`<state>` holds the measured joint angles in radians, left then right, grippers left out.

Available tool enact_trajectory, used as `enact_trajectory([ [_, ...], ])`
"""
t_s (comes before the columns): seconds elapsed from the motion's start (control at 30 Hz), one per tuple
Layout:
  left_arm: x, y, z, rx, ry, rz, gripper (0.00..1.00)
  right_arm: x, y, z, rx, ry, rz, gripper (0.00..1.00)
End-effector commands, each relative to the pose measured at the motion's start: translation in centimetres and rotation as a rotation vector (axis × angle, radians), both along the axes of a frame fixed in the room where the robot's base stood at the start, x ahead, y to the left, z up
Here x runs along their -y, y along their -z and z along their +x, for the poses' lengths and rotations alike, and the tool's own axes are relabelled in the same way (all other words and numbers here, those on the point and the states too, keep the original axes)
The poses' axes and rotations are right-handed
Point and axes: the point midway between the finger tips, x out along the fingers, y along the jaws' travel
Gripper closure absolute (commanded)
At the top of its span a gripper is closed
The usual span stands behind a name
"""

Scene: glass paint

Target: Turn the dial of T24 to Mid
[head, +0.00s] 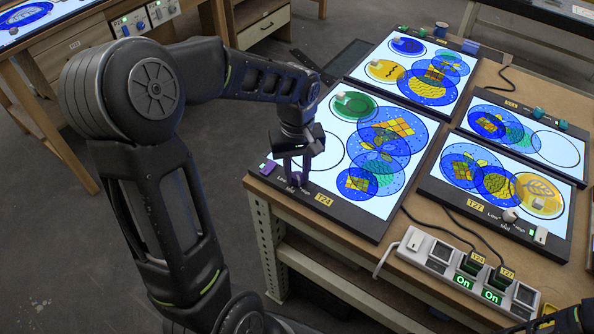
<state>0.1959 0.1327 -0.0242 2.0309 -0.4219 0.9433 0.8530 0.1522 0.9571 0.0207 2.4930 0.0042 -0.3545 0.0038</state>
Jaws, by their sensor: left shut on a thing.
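The T24 light panel (375,222) lies on the wooden workbench, with its yellow T24 label (323,198) on the front edge. Its small purple dial (295,181) sits left of that label, among printed Low, Mid and High marks. My left gripper (295,173) points down over the dial and is shut on it. The fingers partly cover the dial, so I cannot tell which mark it points to. A purple switch (267,167) is at the panel's left corner. Dark parts of my right arm show in the bottom right corner; its gripper is not visible.
Glass discs lie on the lit panels. The T27 panel (425,190) with its white dial (510,215) is to the right. A power strip (412,243) with plugs, two showing On, stands at the bench's front. More panels lie behind.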

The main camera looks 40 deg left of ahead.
Motion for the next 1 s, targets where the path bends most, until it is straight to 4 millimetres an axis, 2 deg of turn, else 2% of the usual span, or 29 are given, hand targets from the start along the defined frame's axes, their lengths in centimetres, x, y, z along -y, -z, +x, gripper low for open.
enact_trajectory([
  [0.7,0.06,-0.06,0.11,0.001,0.634,0.001,1.0,-0.05,0.7,0.09,0.003,-0.001,0.003,0.28],
  [1.0,0.09,-0.09,0.13,0.002,0.82,0.002,1.0,-0.05,0.77,0.11,0.003,-0.001,0.003,0.28],
])
